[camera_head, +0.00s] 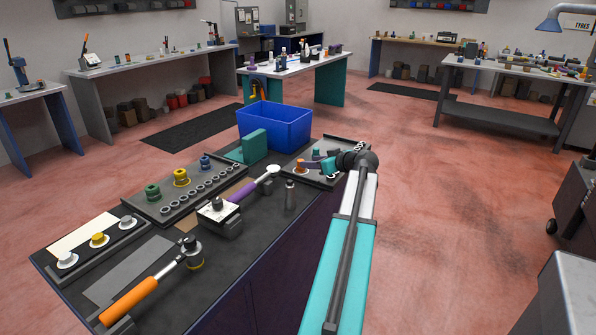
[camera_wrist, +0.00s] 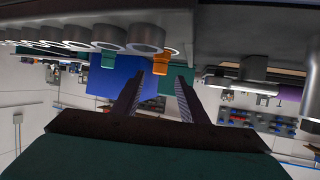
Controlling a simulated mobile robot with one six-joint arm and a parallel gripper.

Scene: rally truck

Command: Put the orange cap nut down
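The orange cap nut (camera_wrist: 160,68) shows in the wrist view, which looks upside down. It stands at a grey round seat with an orange rim and seems to rest there. My gripper (camera_wrist: 159,78) has its two dark fingers spread, one on each side of the nut, with a visible gap to each. In the head view an orange piece (camera_head: 301,170) shows on the dark tray (camera_head: 338,180) at the right end of the bench, beside my gripper (camera_head: 308,165). The gripper partly hides it there.
A teal piece (camera_wrist: 108,60) stands near the nut. A blue bin (camera_head: 275,124) and a green block (camera_head: 253,145) stand behind the tray. A purple-handled wrench (camera_head: 245,190), a dark cylinder (camera_head: 290,195) and a socket tray (camera_head: 170,190) lie to the left.

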